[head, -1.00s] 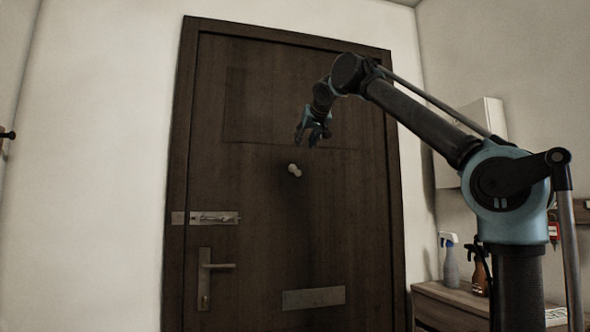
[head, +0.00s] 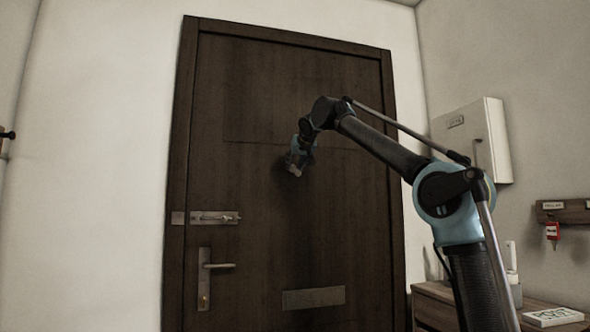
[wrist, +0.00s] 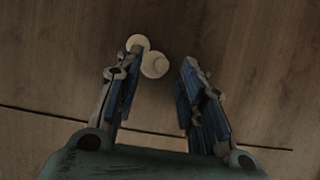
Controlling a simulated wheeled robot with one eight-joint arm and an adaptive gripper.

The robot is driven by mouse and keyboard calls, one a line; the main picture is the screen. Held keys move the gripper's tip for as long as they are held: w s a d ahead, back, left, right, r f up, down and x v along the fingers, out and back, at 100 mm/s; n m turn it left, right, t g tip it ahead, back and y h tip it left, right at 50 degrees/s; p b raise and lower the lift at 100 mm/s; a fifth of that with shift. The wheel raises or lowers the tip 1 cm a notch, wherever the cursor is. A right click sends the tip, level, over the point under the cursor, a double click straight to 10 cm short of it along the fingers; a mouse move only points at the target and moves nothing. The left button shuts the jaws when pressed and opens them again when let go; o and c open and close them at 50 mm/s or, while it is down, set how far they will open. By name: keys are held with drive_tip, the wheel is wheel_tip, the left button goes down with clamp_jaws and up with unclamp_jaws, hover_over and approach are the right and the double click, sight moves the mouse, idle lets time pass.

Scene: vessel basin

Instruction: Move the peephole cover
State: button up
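The peephole cover (wrist: 154,65) is a small pale round disc on the dark wooden door (head: 250,110). In the wrist view it shows between my fingertips, nearer the left finger. A second pale round piece (wrist: 138,42) touches it at the upper left, partly behind the left fingertip. My gripper (wrist: 163,72) is open, its two blue-padded fingers apart with the right one clear of the disc. In the head view my gripper (head: 294,165) is at the door and mostly hides the cover (head: 293,170). Whether the left finger touches it I cannot tell.
A metal latch (head: 205,218), a lever handle (head: 218,265) and a mail slot (head: 313,298) are on the door below. A wall cabinet (head: 473,140), a key rack (head: 563,211) and a wooden sideboard (head: 432,292) stand at the right. The door around the cover is clear.

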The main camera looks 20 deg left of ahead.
drive_tip(key=shift+x, duration=0.75)
drive_tip(key=shift+c, duration=0.2)
clamp_jaws()
